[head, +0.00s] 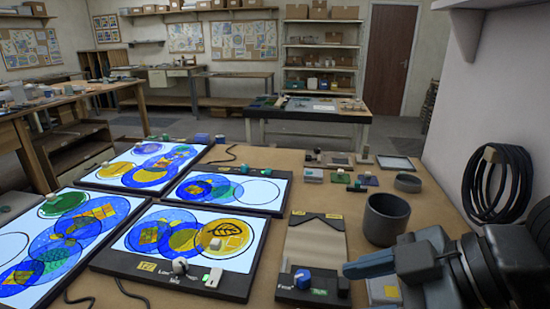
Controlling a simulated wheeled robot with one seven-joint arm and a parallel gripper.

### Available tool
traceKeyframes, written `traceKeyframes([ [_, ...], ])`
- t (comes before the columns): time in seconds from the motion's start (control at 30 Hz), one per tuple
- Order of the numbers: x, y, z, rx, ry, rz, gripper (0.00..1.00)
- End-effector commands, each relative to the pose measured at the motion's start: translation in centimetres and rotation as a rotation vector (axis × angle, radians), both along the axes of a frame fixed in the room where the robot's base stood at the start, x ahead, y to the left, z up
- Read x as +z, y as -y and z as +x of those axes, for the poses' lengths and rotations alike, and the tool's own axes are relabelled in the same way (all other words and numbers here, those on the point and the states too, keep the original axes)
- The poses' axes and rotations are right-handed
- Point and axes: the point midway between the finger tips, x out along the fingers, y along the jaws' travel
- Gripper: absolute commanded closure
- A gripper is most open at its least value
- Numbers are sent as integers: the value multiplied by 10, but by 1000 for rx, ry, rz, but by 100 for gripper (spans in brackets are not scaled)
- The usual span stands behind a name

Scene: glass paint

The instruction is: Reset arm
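My gripper (362,266) is at the lower right, at the end of my dark grey arm, and points left over the near right part of the brown table (275,158). A blue-grey finger shows at its tip. The other finger is not clear, so I cannot tell whether it is open or shut. Nothing is seen held in it. A tan and black panel (313,247) with a blue knob (302,279) lies just left of it. A dark grey pot (386,218) stands behind it.
Several lit panels with coloured circles, such as the near one (190,241), cover the table's left. A small grey bowl (407,183) and small blocks stand behind the pot. A black cable coil (497,184) is against the right wall. Bare tabletop shows between the panels and pot.

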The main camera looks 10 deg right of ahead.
Motion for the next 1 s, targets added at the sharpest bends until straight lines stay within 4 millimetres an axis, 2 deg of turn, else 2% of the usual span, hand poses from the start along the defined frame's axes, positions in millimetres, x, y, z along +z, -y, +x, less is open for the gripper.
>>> traceKeyframes([
  [0.03, 19, -20, 10, -10, 51, 87, 43],
  [0.2, 79, -61, 36, -79, 200, 362, 43],
  [0.3, 110, -73, 45, -136, 263, 519, 43],
  [0.4, 133, -78, 53, -205, 308, 670, 43],
  [0.5, 148, -76, 57, -286, 336, 807, 43],
  [0.63, 154, -68, 61, -407, 352, 961, 43],
  [0.77, 143, -56, 60, -543, 349, 1081, 43],
  [0.87, 125, -46, 56, -655, 338, 1145, 43],
  [1.0, 88, -33, 41, -815, 313, 1187, 43],
])
